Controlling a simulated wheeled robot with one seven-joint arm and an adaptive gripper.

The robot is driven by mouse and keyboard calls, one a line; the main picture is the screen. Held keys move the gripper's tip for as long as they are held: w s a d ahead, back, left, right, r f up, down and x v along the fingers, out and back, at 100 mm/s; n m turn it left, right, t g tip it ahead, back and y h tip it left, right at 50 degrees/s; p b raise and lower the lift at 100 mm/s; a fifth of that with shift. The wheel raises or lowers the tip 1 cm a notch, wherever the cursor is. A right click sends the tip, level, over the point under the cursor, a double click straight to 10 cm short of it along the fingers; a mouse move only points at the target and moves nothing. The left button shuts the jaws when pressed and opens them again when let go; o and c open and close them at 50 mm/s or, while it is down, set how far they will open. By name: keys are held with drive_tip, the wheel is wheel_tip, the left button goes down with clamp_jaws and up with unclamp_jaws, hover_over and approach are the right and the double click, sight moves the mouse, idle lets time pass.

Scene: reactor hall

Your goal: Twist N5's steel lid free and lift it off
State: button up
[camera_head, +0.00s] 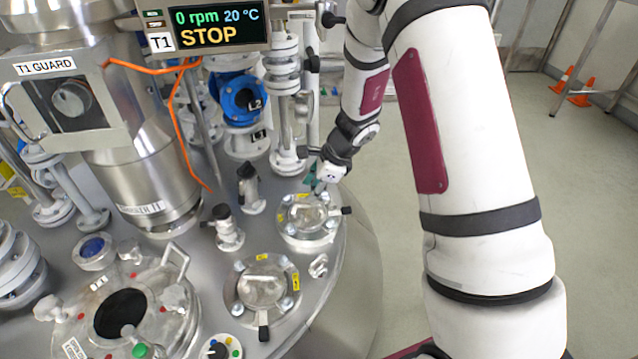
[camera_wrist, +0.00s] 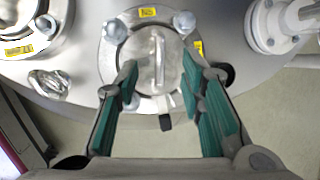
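A round steel lid (camera_head: 306,222) with a raised grip bar sits in a bolted flange at the right edge of the vessel top. In the wrist view this lid (camera_wrist: 142,68) lies ahead of my gripper, its grip bar (camera_wrist: 160,58) upright in the picture. I cannot read its yellow tags, so I cannot confirm it is N5. My gripper (camera_wrist: 160,78) is open, its green-padded fingers spread to either side of the bar with nothing between them. In the head view my gripper (camera_head: 316,186) is just above the lid's far side; whether it touches is unclear.
A similar lidded flange (camera_head: 262,288) is nearer, with a small lifting lug (camera_head: 318,266) between. A display (camera_head: 218,25) reads STOP. Open floor (camera_head: 590,200) lies right.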

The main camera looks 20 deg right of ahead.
sight(301, 204)
drive_tip(key=b+x, duration=0.3)
drive_tip(key=x, duration=0.5)
drive_tip(key=shift+w+a+f, duration=0.1)
drive_tip(key=shift+a+f, duration=0.05)
drive_tip(key=shift+f, duration=0.1)
clamp_jaws()
drive_tip(key=m+h+b, duration=0.1)
drive_tip(key=m+b, duration=0.1)
drive_tip(key=m, duration=0.1)
drive_tip(key=shift+w+t, duration=0.15)
drive_tip(key=shift+t, duration=0.25)
drive_tip(key=shift+w+m+h, duration=0.1)
drive_tip(key=shift+m+h, duration=0.2)
drive_tip(key=shift+m, duration=0.5)
